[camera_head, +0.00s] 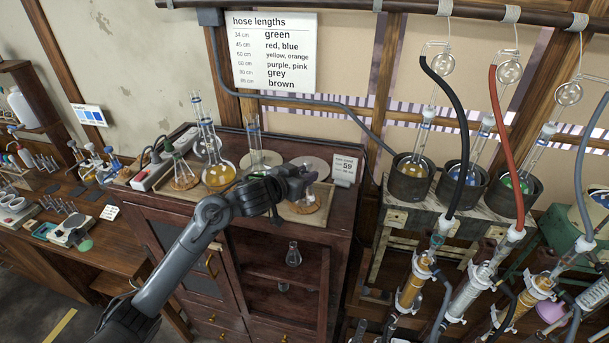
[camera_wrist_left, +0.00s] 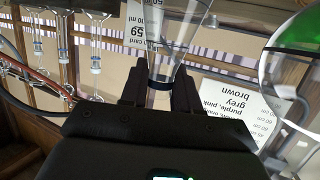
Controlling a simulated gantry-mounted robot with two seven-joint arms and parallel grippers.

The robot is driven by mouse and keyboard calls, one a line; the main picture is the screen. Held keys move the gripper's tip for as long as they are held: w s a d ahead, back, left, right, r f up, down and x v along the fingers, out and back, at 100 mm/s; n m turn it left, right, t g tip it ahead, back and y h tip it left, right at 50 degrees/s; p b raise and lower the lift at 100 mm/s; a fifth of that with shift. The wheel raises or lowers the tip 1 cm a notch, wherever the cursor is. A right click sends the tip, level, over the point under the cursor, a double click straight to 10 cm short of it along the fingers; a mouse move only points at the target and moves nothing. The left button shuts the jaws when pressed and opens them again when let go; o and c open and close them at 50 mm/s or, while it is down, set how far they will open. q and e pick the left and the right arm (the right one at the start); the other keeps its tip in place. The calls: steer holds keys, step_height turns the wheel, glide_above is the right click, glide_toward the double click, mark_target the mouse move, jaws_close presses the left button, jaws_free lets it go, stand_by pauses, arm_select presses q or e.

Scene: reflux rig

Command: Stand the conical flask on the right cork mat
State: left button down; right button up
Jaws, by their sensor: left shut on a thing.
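My left gripper (camera_head: 303,180) is shut on the neck of the clear conical flask (camera_wrist_left: 182,38), above the right end of the cabinet top. In the left wrist view the glass widens away from the fingers (camera_wrist_left: 160,88). In the head view the right cork mat (camera_head: 306,206) shows just below the gripper, with the flask mostly hidden by the gripper. I cannot tell whether the flask's base touches the mat. Another cork mat (camera_head: 185,183) lies at the left of the cabinet top, with a small conical flask on it. My right gripper is not in view.
A small card (camera_head: 343,171) stands close on the right. A round flask with green (camera_wrist_left: 300,65) shows in the wrist view. Heating pots (camera_head: 410,182) and hoses lie further right.

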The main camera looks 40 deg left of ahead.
arm_select(q)
steer(key=shift+f, duration=0.15)
steer(key=c, duration=0.8)
jaws_free()
